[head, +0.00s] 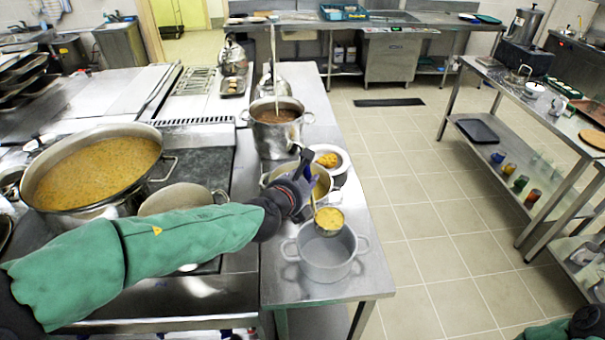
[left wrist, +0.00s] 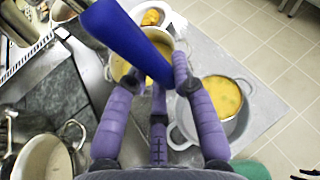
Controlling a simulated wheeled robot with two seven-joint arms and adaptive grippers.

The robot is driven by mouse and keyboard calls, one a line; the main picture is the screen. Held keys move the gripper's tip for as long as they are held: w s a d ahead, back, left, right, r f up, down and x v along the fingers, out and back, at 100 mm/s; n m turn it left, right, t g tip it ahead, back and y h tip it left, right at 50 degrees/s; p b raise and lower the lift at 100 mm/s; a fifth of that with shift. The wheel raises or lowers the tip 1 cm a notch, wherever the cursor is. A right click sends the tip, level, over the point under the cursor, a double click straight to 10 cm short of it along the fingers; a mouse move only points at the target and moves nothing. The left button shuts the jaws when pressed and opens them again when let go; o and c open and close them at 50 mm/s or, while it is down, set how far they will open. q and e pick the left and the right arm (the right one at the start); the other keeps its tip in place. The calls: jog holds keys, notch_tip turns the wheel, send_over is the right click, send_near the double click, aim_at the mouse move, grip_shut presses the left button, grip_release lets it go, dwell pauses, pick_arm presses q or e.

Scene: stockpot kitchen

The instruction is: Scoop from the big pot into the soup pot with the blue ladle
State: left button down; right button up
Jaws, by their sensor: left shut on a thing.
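The big pot (head: 120,199), wide and steel, is full of yellow-orange soup with bits in it on the stove at left. My left gripper (head: 304,187) is shut on the blue ladle, whose blue handle shows large in the left wrist view (left wrist: 122,35). The ladle's bowl (head: 329,219) is full of yellow soup and looks level. It hangs over the grey two-handled soup pot (head: 327,268) near the counter's front edge. The visible inside of that pot looks bare; the ladle hides part of it.
Just behind the soup pot stands a pot of yellow soup (left wrist: 120,68), with a bowl of orange food (head: 330,160) behind it. A tall pot of brown soup (head: 277,138) is farther back. An open pot (head: 172,198) stands beside the big pot. The floor at right is clear.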

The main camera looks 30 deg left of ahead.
pick_arm(q)
jog(key=shift+w+d+r+m+y+p, duration=1.25)
jog(key=shift+d+m+y+p, duration=1.45)
jog(key=shift+d+p, duration=4.95)
jog(key=w+d+f+m+t+y+b, duration=0.1)
jog(key=w+d+f+m+y+b, duration=0.1)
jog(key=d+f+m, duration=0.8)
jog(key=shift+w+f+m+t+y, duration=0.2)
jog(key=shift+f+m+t+y, duration=0.2)
jog(key=shift+f+y, duration=0.5)
jog(key=shift+f, duration=0.15)
